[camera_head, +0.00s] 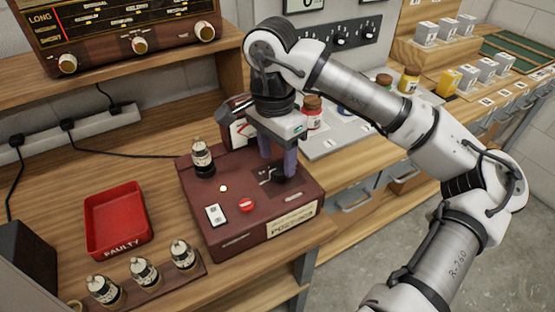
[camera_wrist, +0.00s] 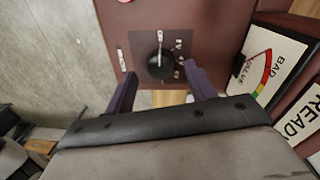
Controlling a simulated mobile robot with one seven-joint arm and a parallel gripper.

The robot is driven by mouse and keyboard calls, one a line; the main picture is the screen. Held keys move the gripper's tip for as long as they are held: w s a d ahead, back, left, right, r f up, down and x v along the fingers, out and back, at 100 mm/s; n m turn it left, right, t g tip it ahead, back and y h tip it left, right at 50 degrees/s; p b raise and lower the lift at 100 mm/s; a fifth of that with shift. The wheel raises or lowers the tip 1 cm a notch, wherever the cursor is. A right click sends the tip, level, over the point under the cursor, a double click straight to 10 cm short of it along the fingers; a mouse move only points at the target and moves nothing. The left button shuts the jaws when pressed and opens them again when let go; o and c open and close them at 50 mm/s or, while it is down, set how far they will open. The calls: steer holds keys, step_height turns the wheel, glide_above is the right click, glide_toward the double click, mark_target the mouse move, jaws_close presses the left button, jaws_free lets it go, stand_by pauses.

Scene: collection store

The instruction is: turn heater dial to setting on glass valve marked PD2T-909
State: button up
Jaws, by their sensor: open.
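The valve tester (camera_head: 236,226) is a maroon box on the bench. Its black dial (camera_wrist: 160,66) has a white pointer line and sits on a dark plate with small white marks on one side, too small to read surely. My gripper (camera_head: 277,160) is pointing down over the dial, open; in the wrist view its purple fingers (camera_wrist: 162,86) lie to either side of the dial, and I cannot tell whether they touch it. A glass valve (camera_head: 202,157) with a black-and-white label stands upright on the tester; its marking is unreadable.
A red tray (camera_head: 91,252) labelled FAULTY lies left of the tester. Several similar valves stand in a wooden rack (camera_head: 193,272) at the front. A meter (camera_wrist: 272,62) marked BAD stands beside the dial. Jars and a grey plate (camera_head: 337,138) are behind my arm.

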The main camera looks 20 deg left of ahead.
mark_target(278, 172)
steer(key=shift+f, duration=1.3)
steer(key=c, duration=1)
steer(key=shift+o, duration=0.2)
